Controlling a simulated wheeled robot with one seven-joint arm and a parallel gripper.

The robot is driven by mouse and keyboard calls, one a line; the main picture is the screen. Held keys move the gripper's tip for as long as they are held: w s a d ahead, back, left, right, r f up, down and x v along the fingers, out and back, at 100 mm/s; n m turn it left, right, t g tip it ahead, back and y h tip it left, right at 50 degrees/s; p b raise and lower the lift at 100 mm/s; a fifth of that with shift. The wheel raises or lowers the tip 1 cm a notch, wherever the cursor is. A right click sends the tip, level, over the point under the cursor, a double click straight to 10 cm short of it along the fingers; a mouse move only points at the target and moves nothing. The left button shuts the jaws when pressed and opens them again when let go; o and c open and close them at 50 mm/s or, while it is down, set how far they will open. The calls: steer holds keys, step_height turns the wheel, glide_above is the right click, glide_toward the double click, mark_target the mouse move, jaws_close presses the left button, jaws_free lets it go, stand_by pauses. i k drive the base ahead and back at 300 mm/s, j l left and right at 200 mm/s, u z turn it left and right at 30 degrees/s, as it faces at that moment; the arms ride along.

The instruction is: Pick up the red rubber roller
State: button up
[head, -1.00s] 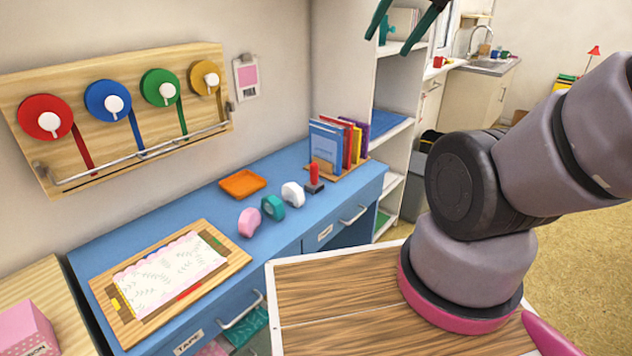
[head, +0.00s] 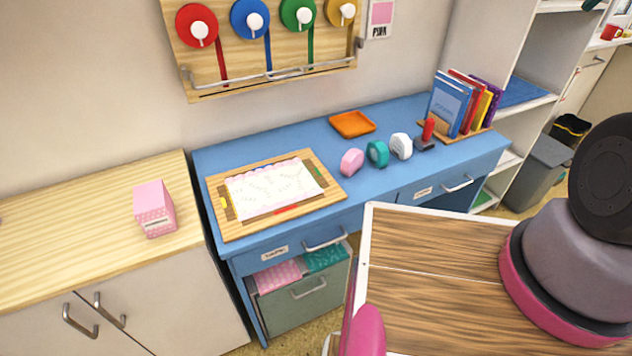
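A small upright tool with a red handle (head: 428,128) stands on a dark base on the blue desk (head: 215,155), left of the books. A short red strip (head: 287,210) lies along the front edge of a wooden board (head: 225,226); it is too small to identify. A red disc (head: 190,14) with a white knob hangs on the wall rack. My gripper is out of view now; only lower parts of my arm show at the right.
An orange tray (head: 352,124) and pink (head: 352,162), teal (head: 377,153) and white (head: 400,146) dispensers sit on the desk. A pink box (head: 155,209) stands on the wooden cabinet (head: 60,235). Books (head: 447,104) stand at the desk's right.

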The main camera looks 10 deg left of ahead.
mark_target(424, 142)
steer(key=i+l+u, duration=0.15)
steer(key=l+u, duration=0.25)
steer(key=i+l+u, duration=0.1)
steer(key=l+u, duration=0.7)
steer(key=i+l, duration=0.05)
steer(key=l, duration=0.05)
